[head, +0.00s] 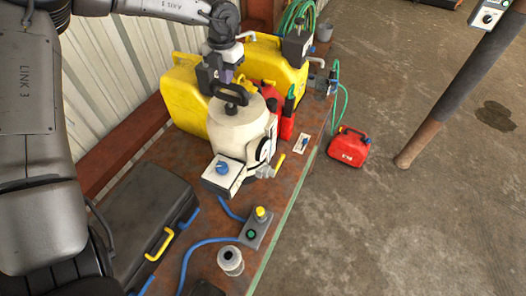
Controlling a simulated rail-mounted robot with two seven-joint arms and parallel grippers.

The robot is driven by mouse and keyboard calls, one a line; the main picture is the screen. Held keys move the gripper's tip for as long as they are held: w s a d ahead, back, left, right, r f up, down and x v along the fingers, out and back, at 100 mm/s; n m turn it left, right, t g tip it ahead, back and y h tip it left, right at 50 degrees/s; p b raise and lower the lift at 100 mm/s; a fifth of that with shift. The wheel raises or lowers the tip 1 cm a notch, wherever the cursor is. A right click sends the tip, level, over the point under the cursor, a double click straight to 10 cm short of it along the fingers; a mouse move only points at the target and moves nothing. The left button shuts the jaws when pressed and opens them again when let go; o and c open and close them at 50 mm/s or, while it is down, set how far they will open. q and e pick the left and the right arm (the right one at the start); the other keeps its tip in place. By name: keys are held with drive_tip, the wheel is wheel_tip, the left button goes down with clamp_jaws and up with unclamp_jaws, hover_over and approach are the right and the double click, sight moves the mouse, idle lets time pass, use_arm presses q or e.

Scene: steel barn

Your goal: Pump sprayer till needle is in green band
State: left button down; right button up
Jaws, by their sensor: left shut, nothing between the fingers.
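A cream sprayer tank (233,133) stands upright on the rusty bench. A black loop-shaped pump handle (231,92) sits on its top. A dark round part (263,152), perhaps the gauge, is on its right side. It is too small and oblique for me to read a needle or a green band. My left gripper (226,76) points down just above and behind the pump handle, shut and empty. I cannot tell whether its fingertips touch the handle. My right gripper is out of view.
Yellow cans (185,97) stand behind the sprayer. A white box with a blue knob (222,168) is in front of it. A button box (257,226), metal jar (231,261) and dark case (146,217) occupy the near bench (208,265). A red can (349,147) is on the floor.

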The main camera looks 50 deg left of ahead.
use_arm(q)
drive_tip(key=shift+f+b, duration=0.6)
drive_tip(key=shift+f, duration=0.2)
drive_tip(key=shift+r, duration=0.25)
drive_tip(key=shift+r+p, duration=1.15)
drive_tip(key=shift+r, duration=0.8)
drive_tip(key=shift+r+p, duration=1)
drive_tip(key=shift+r, duration=1.05)
drive_tip(key=shift+f, duration=0.15)
